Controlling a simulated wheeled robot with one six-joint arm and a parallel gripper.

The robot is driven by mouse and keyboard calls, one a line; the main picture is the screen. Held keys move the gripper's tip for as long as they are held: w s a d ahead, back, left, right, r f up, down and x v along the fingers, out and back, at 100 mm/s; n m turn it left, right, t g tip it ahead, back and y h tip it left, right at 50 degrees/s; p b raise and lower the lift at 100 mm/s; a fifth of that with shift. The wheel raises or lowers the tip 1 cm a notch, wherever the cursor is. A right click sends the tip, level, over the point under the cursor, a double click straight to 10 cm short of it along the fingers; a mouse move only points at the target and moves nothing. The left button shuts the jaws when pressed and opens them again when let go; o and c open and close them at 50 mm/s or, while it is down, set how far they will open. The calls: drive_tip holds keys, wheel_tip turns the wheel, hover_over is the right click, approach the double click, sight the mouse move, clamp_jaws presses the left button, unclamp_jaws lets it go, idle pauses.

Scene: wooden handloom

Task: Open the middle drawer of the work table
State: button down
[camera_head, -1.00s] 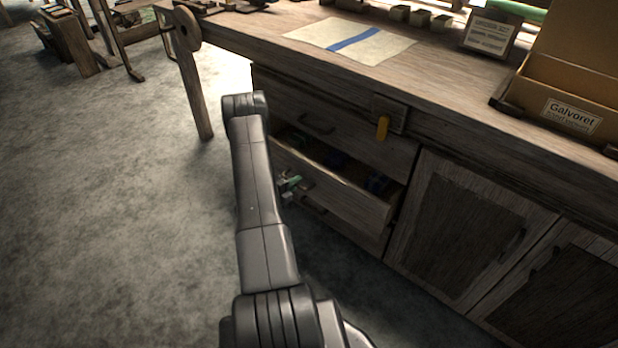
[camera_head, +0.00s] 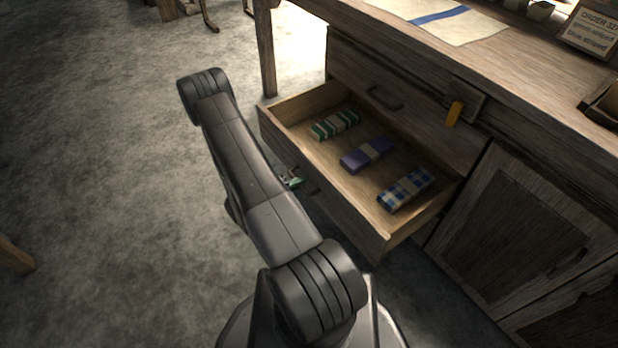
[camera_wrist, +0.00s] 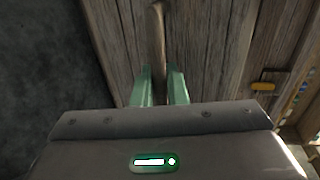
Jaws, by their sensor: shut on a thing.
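The middle drawer (camera_head: 335,196) of the work table (camera_head: 530,95) stands well out from the table front, and its inside shows clearly. It holds a green striped cloth (camera_head: 335,124), a purple cloth with a pale band (camera_head: 367,154) and a blue checked cloth (camera_head: 405,189), lying apart in a row. My gripper (camera_head: 293,181) is at the drawer's front, mostly hidden behind my arm in the head view. In the wrist view its green fingers (camera_wrist: 161,88) are on both sides of the drawer's handle (camera_wrist: 157,40), shut on it.
The top drawer with its dark handle (camera_head: 384,98) is shut above. A cupboard door (camera_head: 510,215) at the right is shut. Open grey floor (camera_head: 110,200) lies to the left.

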drive_tip(key=shift+s+a, duration=0.25)
drive_tip(key=shift+a, duration=0.1)
drive_tip(key=c, duration=1.5)
unclamp_jaws()
drive_tip(key=shift+c, duration=0.2)
drive_tip(key=p+v, duration=0.2)
drive_tip(key=v, duration=1.1)
drive_tip(key=shift+s+a, duration=0.2)
drive_tip(key=shift+a, duration=0.15)
drive_tip(key=shift+r, duration=0.1)
drive_tip(key=b+x, duration=0.2)
drive_tip(key=x, duration=1.2)
